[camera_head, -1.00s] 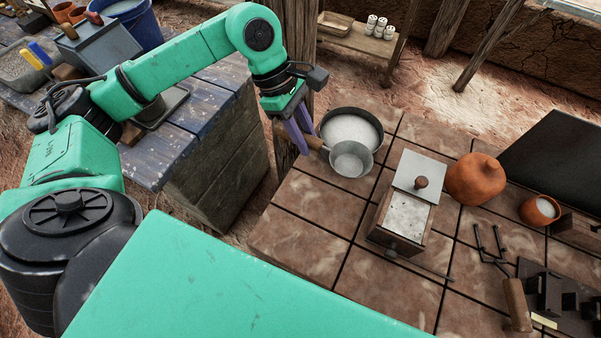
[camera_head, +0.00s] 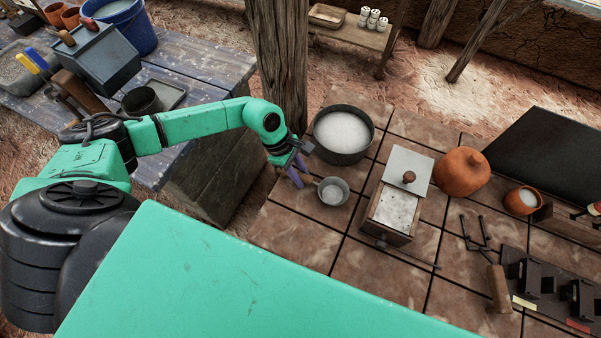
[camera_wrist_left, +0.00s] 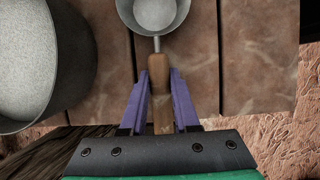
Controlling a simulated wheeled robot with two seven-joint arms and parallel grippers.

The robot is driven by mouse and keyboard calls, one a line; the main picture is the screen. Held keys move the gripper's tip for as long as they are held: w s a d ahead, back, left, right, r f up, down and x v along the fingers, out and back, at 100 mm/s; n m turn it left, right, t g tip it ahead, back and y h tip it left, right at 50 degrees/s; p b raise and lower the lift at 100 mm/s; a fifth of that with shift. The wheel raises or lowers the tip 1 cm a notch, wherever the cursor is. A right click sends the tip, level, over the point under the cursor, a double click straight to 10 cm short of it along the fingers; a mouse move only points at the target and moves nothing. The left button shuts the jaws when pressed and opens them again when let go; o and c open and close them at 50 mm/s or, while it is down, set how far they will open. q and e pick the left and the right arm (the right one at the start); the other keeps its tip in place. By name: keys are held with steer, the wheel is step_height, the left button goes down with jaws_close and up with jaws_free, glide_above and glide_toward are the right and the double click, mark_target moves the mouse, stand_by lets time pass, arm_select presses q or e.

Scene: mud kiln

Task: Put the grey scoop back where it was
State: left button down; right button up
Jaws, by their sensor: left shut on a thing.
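The grey scoop (camera_head: 333,190) is a small round metal bowl with a wooden handle, and its inside looks pale. My left gripper (camera_head: 297,174) has purple fingers shut on the wooden handle, which shows clearly in the left wrist view (camera_wrist_left: 159,85). The scoop bowl (camera_wrist_left: 155,14) points away from the gripper, over the tiles near their left edge. I cannot tell whether it touches the tiles. The dark pot (camera_head: 343,156) of white grains stands just behind the scoop, and at the left in the left wrist view (camera_wrist_left: 85,75). My right gripper is not in view.
A wooden box with a grey lid (camera_head: 393,212) stands right of the scoop. Beyond it are an orange clay jar (camera_head: 462,172) and a small clay cup (camera_head: 521,201). A wooden post (camera_head: 279,65) rises behind my left gripper. Bare tiles (camera_head: 290,236) lie in front of the scoop.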

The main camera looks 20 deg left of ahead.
arm_select(q)
steer(key=c, duration=0.8)
jaws_free()
steer(key=shift+o, duration=0.7)
steer(key=b+v, duration=0.3)
steer(key=v, duration=0.9)
steer(key=shift+r, duration=0.15)
steer(key=shift+d, duration=0.1)
